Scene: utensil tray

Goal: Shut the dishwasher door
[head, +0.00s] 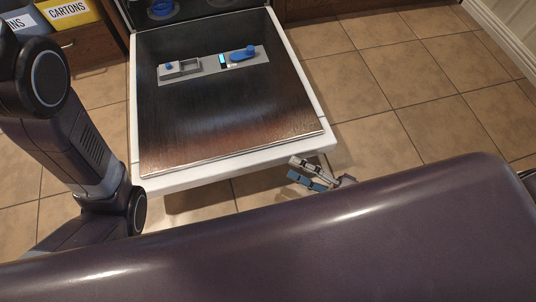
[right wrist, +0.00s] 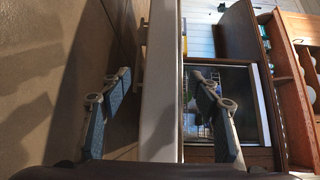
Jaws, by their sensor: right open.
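The dishwasher door (head: 225,120) is open and lies folded down, its dark inner panel facing up inside a white rim. A dispenser with blue parts (head: 213,64) sits on the panel. My right gripper (head: 303,173) is open and empty just off the door's near right corner. In the right wrist view, the door's pale edge (right wrist: 160,90) runs between the two open fingers (right wrist: 166,82); I cannot tell whether either touches it. The dishwasher opening (head: 195,12) is at the top of the head view. My left gripper is out of view.
Tiled floor (head: 420,80) is clear to the right of the door. A yellow "CARTONS" bin (head: 68,12) and a wooden cabinet (head: 90,50) stand at the upper left. My own dark body fills the bottom of the head view.

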